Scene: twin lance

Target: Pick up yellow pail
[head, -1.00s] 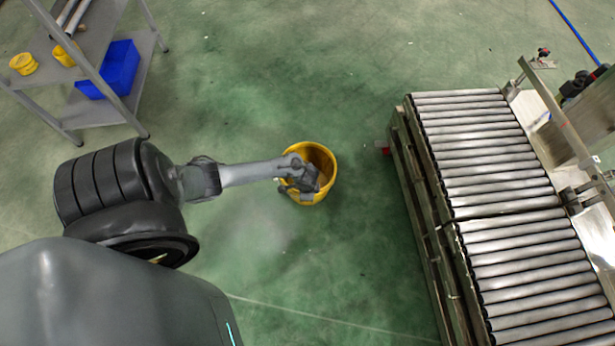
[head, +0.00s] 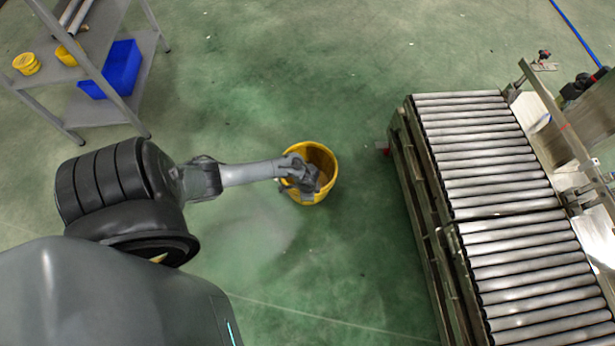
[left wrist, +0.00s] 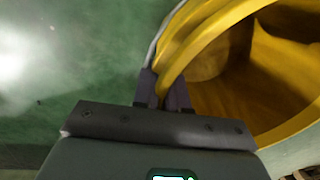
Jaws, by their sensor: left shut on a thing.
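The yellow pail (head: 327,158) is an open bucket in the middle of the head view, over the green floor. Its rim (left wrist: 195,32) and hollow inside fill the right of the left wrist view. My left gripper (head: 308,187) reaches in from the left over the pail's near left side. In the left wrist view my left gripper's fingers (left wrist: 163,92) are shut on the pail's rim, one on each side of the wall. The gripper hides part of the pail in the head view. My right gripper is not in view.
A roller conveyor (head: 480,150) stands to the right, apart from the pail. A grey shelf rack (head: 105,112) at upper left holds a blue bin (head: 122,68) and yellow items (head: 27,64). Green floor (head: 290,60) around the pail is clear.

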